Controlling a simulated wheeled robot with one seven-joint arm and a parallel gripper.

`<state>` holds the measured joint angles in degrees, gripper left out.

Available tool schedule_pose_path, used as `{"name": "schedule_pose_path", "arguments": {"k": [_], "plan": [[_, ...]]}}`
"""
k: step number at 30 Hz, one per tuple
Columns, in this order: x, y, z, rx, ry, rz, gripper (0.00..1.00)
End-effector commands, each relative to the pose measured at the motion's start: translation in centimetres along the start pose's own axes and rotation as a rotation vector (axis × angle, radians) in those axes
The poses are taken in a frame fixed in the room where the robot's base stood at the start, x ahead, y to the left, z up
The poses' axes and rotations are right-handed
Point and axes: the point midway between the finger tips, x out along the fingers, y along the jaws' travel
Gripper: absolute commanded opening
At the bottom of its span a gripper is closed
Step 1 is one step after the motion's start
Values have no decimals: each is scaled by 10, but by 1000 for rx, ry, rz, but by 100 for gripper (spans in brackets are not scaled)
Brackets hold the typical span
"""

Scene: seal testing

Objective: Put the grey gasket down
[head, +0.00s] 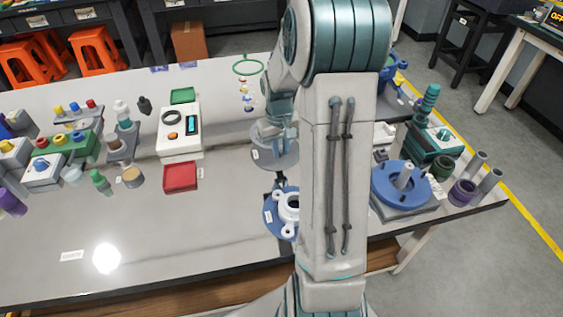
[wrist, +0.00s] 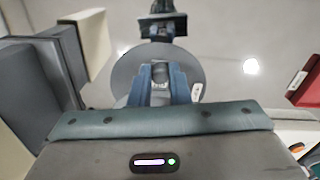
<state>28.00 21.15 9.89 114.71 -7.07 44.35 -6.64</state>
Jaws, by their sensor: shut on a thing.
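The grey gasket (head: 286,158) is a round grey disc with a small white label. It shows at my gripper in the head view, beside my arm. In the wrist view the grey disc (wrist: 126,72) lies behind and around the two blue fingers of my gripper (wrist: 161,78). The fingers are shut on a light grey part at its middle. In the head view my gripper (head: 276,134) is above the disc and partly hidden by my own arm. I cannot tell whether the disc touches anything below it.
A blue flange with a white fitting (head: 287,207) stands just in front of the disc. A red tray (head: 180,177) and a white instrument (head: 179,140) are to the left. A blue disc on a grey base (head: 386,190) is to the right. The front left of the table is mostly clear.

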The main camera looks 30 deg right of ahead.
Motion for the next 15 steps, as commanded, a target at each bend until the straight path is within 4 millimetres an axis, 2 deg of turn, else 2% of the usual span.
{"name": "schedule_pose_path", "arguments": {"k": [3,8,15], "plan": [[6,-2,10,0,1,0,0],[15,-2,13,0,-2,-1,0],[47,-3,13,0,-1,-1,0]]}}
